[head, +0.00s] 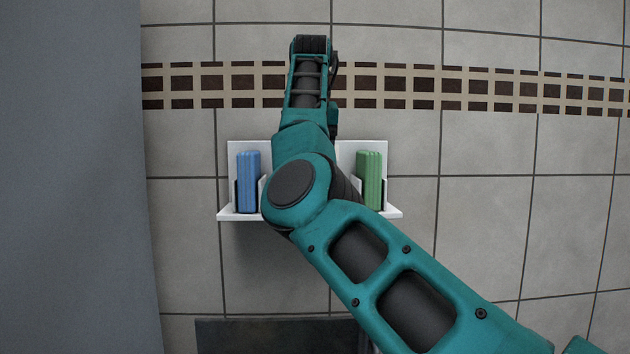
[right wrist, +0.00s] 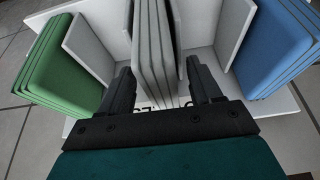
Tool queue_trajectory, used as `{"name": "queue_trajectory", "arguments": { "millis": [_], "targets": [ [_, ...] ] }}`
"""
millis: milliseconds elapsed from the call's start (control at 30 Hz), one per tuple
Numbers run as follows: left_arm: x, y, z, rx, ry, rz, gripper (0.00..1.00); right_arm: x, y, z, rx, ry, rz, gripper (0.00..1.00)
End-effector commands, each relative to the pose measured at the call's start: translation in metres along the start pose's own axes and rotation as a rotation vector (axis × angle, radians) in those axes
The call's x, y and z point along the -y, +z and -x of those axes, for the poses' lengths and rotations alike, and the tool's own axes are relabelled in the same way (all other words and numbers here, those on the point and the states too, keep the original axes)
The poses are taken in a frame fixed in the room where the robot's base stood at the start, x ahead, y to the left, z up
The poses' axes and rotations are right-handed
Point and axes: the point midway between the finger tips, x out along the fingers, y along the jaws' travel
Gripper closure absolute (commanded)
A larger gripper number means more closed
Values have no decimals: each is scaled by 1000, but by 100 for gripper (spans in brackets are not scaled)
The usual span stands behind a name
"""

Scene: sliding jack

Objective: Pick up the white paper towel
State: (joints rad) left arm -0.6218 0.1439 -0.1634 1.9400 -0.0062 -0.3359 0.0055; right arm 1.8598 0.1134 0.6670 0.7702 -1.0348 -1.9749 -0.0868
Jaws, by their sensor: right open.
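A stack of white-grey paper towels (right wrist: 153,45) stands upright in the middle compartment of a white wall holder (head: 348,214) in the right wrist view. In the head view my right arm hides it. My right gripper (right wrist: 160,70) is open, with one dark finger on each side of the white towels. Clear gaps show between the fingers and the stack in the picture, and I see no grip on it. In the head view the right gripper is hidden behind my arm. My left gripper is not in view.
Blue towels (head: 248,182) and green towels (head: 370,180) stand in the outer compartments, with thin white dividers (right wrist: 92,45) beside the middle one. The tiled wall (head: 480,190) is close behind. A grey panel (head: 70,180) stands at the left. A dark surface (head: 270,336) lies below.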

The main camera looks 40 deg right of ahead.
Motion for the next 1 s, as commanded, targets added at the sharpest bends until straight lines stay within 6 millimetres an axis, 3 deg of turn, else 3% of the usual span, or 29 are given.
{"name": "queue_trajectory", "arguments": {
  "millis": [233, 800, 1000],
  "targets": [
    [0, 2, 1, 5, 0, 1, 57, 0, 0, -1, 0, 0, 0, 37],
    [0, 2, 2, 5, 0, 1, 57, 0, 0, 0, 0, 0, 0, 91],
    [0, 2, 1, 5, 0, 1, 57, 0, 0, 0, 0, 0, 0, 91]
  ]
}}
